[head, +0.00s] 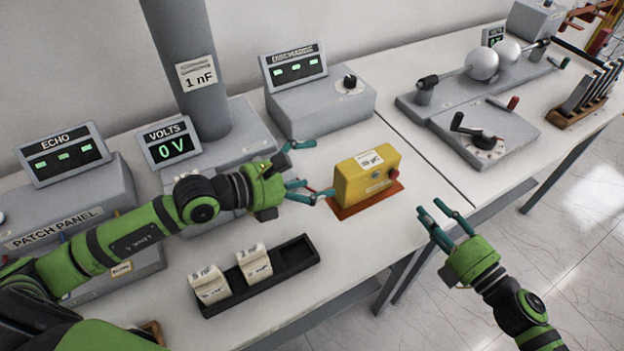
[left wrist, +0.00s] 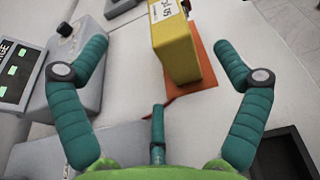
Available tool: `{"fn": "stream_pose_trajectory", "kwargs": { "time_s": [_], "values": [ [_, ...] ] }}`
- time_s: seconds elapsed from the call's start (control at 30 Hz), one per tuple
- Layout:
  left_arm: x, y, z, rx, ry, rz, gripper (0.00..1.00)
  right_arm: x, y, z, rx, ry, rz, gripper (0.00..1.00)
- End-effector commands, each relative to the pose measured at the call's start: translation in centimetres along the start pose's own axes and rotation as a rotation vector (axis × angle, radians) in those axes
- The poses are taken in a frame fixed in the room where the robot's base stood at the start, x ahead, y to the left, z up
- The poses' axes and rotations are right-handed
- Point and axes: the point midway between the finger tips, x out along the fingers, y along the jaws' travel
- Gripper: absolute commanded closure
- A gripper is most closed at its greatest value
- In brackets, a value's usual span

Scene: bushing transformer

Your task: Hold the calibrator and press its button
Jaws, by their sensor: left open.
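The calibrator is a yellow box (head: 364,181) with a white label on top and a red button (head: 393,173) on its right end. It stands upright on an orange-red mat (head: 346,212) near the table's front edge. My left gripper (head: 314,168) is open and empty just left of the calibrator.
Behind the calibrator is a grey discharge unit (head: 322,104) with a knob. A grey column (head: 187,50) and a volts display (head: 168,147) stand left. The table between calibrator and tray is clear.

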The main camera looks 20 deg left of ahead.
Motion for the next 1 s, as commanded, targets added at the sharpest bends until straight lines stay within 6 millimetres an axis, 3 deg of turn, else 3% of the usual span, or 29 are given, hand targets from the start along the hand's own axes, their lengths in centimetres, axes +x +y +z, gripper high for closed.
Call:
{"fn": "stream_pose_trajectory", "kwargs": {
  "time_s": [0.27,0.7,1.0],
  "values": [
    [0.9,-0.2,-1.8,0.07,0.125,0.01,0.03,0.0,0.0,0.0,0.0,0.0,0.0,0.61],
    [6.4,-0.1,-2.7,0.072,0.131,0.01,0.03,0.0,0.0,0.0,0.0,0.0,0.0,0.61],
    [7.6,-0.1,-2.9,0.073,0.133,0.01,0.03,0.0,0.0,0.0,0.0,0.0,0.0,0.61]
  ]
}}
